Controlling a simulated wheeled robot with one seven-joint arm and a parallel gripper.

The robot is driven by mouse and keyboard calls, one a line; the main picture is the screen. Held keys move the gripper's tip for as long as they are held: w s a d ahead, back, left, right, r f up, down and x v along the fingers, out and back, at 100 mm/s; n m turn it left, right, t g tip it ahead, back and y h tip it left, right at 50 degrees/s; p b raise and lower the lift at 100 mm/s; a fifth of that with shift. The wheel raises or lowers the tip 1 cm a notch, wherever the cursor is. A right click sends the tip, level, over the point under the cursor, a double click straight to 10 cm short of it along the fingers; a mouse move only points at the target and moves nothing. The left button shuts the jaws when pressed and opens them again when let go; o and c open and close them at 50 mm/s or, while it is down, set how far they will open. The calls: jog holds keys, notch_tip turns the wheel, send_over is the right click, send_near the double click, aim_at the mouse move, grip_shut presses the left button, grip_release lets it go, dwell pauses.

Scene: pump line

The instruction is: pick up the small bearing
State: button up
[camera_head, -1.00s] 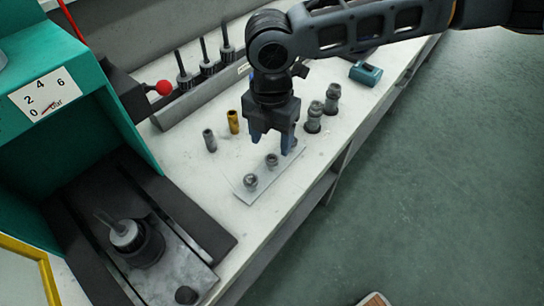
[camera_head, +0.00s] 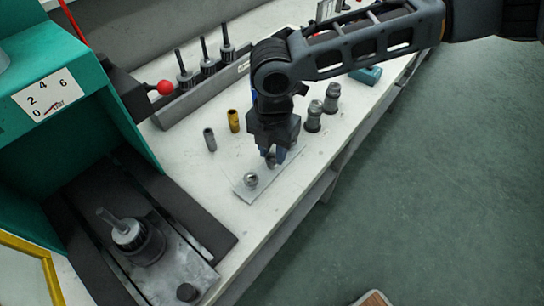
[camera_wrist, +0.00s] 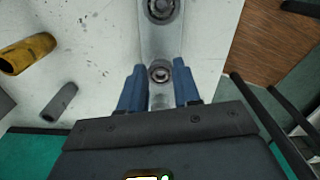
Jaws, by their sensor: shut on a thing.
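A pale flat plate (camera_head: 245,193) lies on the bench with small grey ring-shaped bearings on it. My gripper (camera_head: 271,158) points down over the plate, its blue fingers shut on a small bearing (camera_wrist: 159,73), one finger on each side. In the head view the fingers mostly cover this bearing. I cannot tell whether it touches the plate. Another bearing (camera_head: 250,180) sits on the plate to the lower left. A larger-looking bearing (camera_wrist: 162,9) shows at the top edge of the wrist view, and my gripper hides it in the head view.
A green press (camera_head: 60,120) is at the left. The bench edge lies right of the plate.

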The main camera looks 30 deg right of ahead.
jog(key=shift+c, duration=0.6)
jog(key=shift+r, duration=0.55)
jog(key=s+d+r+b, duration=0.1)
jog(key=s+d+r, duration=0.3)
jog(key=d+r, duration=0.6)
jog(key=shift+s+d+b, duration=0.3)
jog(key=shift+d+b, duration=0.05)
jog(key=shift+d, duration=0.05)
